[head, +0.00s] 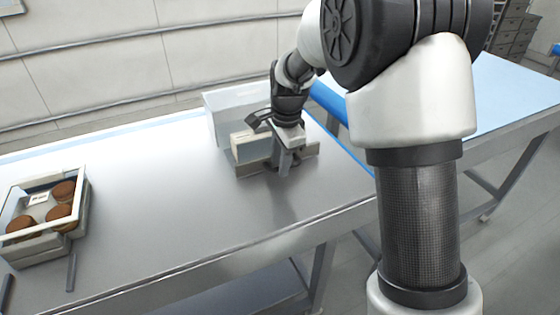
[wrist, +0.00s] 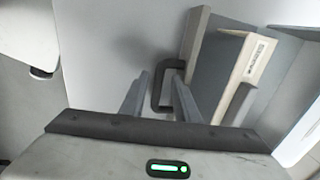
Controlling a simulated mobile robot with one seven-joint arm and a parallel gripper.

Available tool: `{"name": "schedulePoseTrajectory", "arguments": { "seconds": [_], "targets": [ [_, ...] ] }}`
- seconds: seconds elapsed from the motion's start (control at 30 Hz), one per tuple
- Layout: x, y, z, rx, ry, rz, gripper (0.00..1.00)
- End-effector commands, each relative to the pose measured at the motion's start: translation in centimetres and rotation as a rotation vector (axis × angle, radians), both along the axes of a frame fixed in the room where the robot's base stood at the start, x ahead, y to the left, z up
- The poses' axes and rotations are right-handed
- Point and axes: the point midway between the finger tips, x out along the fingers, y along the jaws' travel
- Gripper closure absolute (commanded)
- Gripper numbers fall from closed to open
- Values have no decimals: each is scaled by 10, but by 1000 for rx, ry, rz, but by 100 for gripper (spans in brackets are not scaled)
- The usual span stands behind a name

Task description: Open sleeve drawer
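In the wrist view the cream box (wrist: 246,75) bears a printed label, and a dark C-shaped handle (wrist: 156,88) sticks out from the grey front panel (wrist: 196,35). My gripper (head: 284,166) is low at the drawer front. In the wrist view its two fingers (wrist: 160,95) are apart, with the handle's bar between them. I cannot tell whether either finger touches it.
A clear bin (head: 226,104) stands right behind the drawer. At the far left, a white-framed tray (head: 78,205) holds several brown rounds (head: 60,212) and a small label card. The table (head: 165,190) between tray and drawer is mostly bare. A blue roll (head: 328,99) lies beyond.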

Motion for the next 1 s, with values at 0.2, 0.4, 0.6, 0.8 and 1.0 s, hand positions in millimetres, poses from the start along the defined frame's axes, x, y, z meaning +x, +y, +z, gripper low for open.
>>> {"name": "schedulePoseTrajectory", "arguments": {
  "seconds": [0.2, 0.4, 0.6, 0.8, 1.0],
  "targets": [
    [0, 0, 0, 0, 1, 0, 69],
    [-1, 0, 7, 0, 0, 0, 69],
    [-7, -2, 44, 1, -4, 1, 69],
    [-15, -6, 94, 1, -4, 1, 69],
    [-22, -10, 138, 1, -4, 0, 69]
  ]
}}
